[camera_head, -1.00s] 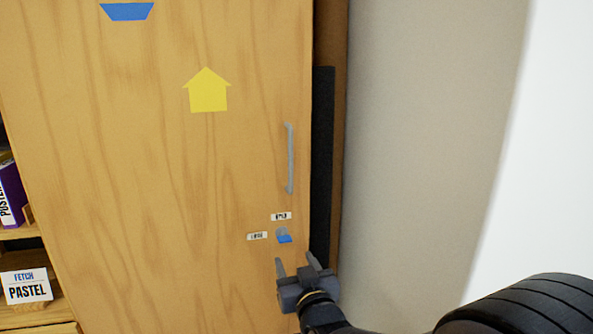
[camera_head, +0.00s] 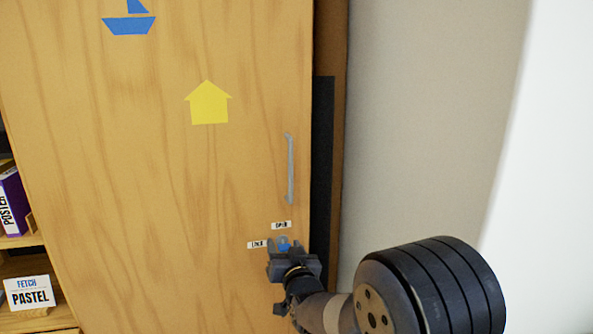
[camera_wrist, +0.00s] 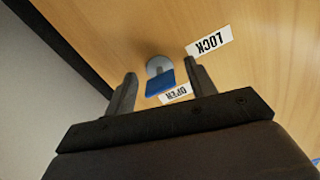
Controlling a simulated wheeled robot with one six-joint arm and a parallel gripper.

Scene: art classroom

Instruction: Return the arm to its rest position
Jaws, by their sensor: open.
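My gripper (camera_head: 285,250) is at the lower right of a wooden cabinet door (camera_head: 150,190), in front of a small latch with a blue tab (camera_head: 284,242). In the wrist view my gripper (camera_wrist: 163,85) is open, its fingers on either side of the blue tab (camera_wrist: 160,87) with gaps showing. Whether it touches the tab is not clear. Nothing is held between the fingers. The latch's round grey base (camera_wrist: 158,66) shows behind the tab. My arm reaches in from the lower right of the head view.
A LOCK label (camera_head: 257,244) and an OPEN label (camera_head: 281,225) sit by the latch. A vertical grey handle (camera_head: 290,168) is above it. A shelf with a PASTEL sign (camera_head: 30,292) stands at left. A bare pale wall (camera_head: 425,130) is at right.

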